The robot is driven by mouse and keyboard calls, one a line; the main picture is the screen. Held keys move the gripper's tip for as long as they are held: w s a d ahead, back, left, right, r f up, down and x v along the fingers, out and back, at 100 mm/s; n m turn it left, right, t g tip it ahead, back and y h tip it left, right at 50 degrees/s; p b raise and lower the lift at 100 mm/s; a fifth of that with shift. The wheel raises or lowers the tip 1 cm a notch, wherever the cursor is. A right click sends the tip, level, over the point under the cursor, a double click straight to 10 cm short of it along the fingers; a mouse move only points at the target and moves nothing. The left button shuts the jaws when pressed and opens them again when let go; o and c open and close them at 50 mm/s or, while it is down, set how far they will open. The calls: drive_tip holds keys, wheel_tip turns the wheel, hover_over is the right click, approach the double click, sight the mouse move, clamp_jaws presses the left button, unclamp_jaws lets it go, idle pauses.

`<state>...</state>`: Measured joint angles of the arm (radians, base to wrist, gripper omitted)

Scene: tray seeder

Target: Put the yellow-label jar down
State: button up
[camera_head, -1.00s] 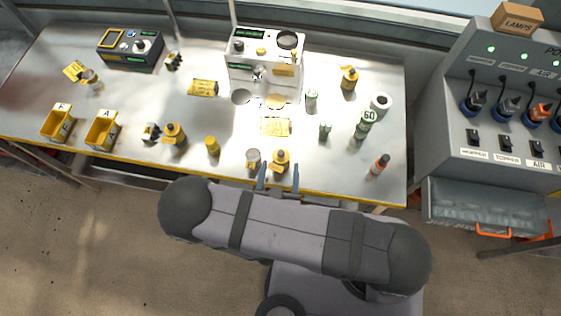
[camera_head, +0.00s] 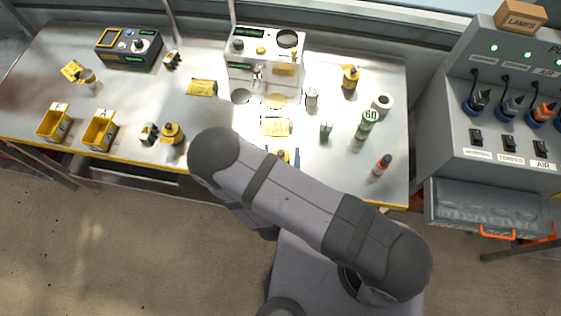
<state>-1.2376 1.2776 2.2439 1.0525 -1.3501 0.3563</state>
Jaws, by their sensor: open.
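A yellow jar or bottle (camera_head: 284,154) stands near the front edge of the metal bench, and only its upper part shows above my arm. My gripper (camera_head: 283,157) is open, with one blue-grey fingertip on each side of this yellow piece. I cannot tell whether the fingers touch it. Its label is too small and too hidden to make out. My arm covers the bench front just left of it.
A white machine (camera_head: 265,62) stands behind, with a yellow card (camera_head: 275,127) in front of it. Green-labelled containers (camera_head: 367,121) and a red-capped bottle (camera_head: 382,164) stand to the right. Yellow bins (camera_head: 99,130) are at the left. Bare bench lies right of the gripper.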

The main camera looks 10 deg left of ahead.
drive_tip(key=shift+x, duration=1.1)
drive_tip(key=c, duration=1.2)
drive_tip(key=shift+r, duration=0.1)
drive_tip(key=shift+c, duration=0.2)
wheel_tip(320, 180, up, 10)
drive_tip(key=p, duration=0.7)
drive_tip(key=shift+p, duration=0.3)
